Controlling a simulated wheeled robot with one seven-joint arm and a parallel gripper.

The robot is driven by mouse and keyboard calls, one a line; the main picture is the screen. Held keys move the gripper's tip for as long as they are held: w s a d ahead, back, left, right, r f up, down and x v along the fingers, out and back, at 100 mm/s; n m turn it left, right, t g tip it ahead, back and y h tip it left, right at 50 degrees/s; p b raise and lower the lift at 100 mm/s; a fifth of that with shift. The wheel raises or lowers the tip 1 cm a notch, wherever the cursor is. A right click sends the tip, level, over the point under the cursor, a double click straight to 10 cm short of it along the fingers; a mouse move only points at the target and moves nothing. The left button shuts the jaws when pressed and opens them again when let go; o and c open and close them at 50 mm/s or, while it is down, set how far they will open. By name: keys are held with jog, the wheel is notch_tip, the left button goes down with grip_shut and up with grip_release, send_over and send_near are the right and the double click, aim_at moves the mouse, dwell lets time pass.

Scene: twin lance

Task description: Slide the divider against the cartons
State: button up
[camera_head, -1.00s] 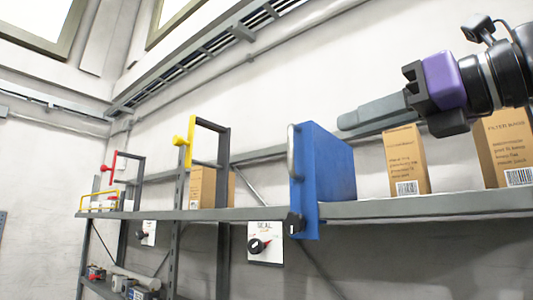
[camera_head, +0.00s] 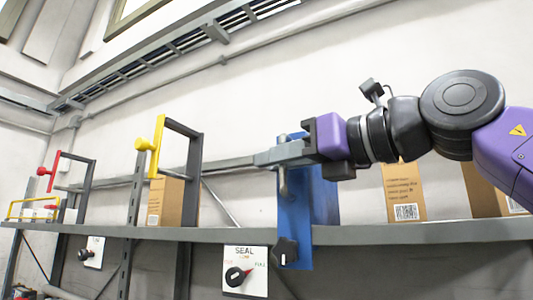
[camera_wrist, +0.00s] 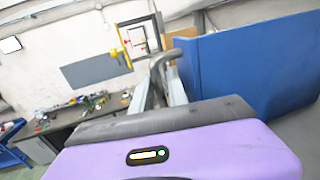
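The divider is a blue panel (camera_head: 322,205) standing across the shelf, with a grey bar handle (camera_head: 283,182) on its front edge. It fills the right of the wrist view (camera_wrist: 255,70). One brown carton (camera_head: 404,193) stands to its right, with a gap between, and a second carton (camera_head: 484,190) stands farther right, partly behind my arm. My gripper (camera_head: 268,156) is at the upper part of the handle. In the wrist view its two grey fingers are apart, with the handle (camera_wrist: 166,58) at their tips, seemingly between them. Contact cannot be made out.
The grey shelf (camera_head: 400,234) runs across the view. To the left stand a dark frame with a yellow handle (camera_head: 157,148), a carton (camera_head: 165,202) and a frame with a red handle (camera_head: 50,172). A SEAL dial panel (camera_head: 245,271) hangs below the shelf.

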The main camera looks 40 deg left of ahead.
jog(key=shift+a, duration=0.85)
grip_shut()
dwell(0.8)
